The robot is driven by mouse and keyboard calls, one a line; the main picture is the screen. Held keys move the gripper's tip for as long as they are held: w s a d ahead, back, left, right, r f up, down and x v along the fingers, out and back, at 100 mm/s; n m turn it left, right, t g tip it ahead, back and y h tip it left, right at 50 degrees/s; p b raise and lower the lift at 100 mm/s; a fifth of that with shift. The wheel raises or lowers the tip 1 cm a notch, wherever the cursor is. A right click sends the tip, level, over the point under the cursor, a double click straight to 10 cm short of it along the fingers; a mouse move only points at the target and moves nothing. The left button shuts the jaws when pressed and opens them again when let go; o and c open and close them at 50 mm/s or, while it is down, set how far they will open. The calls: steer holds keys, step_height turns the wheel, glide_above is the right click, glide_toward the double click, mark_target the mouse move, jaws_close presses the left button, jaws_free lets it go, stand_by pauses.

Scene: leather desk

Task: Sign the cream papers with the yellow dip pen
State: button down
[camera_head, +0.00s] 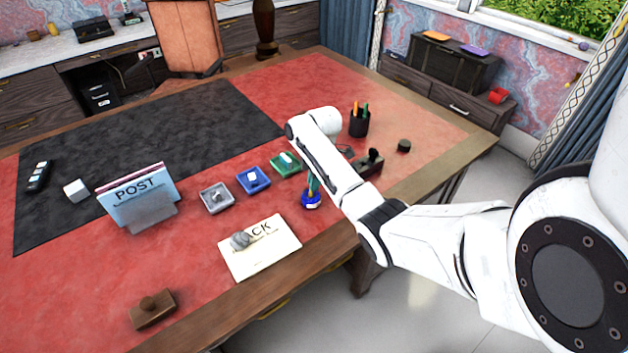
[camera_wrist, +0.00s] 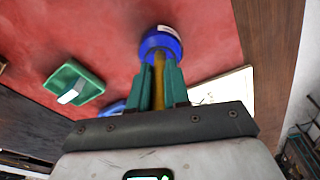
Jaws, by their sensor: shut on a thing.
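My gripper (camera_head: 314,183) has teal fingers, also seen in the wrist view (camera_wrist: 161,84), and is shut on the yellow dip pen (camera_wrist: 159,66). The pen's lower end meets the blue ink pot (camera_wrist: 160,40), which also stands near the desk's front edge in the head view (camera_head: 312,202). I cannot tell how deep the pen sits in the pot. The cream papers (camera_head: 276,258) lie left of the pot, lettered "ACK" where readable, with a grey lump (camera_head: 240,240) on them. A paper corner shows in the wrist view (camera_wrist: 238,86).
Small grey (camera_head: 216,196), blue (camera_head: 253,179) and green (camera_head: 286,164) trays stand behind the papers. A POST letter holder (camera_head: 150,219) stands left. A wooden blotter (camera_head: 152,309) sits front left. A black pen cup (camera_head: 359,124) is behind my arm.

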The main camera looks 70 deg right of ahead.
steer(key=shift+r+p, duration=1.9)
steer(key=shift+r, duration=1.55)
steer(key=shift+a, duration=0.1)
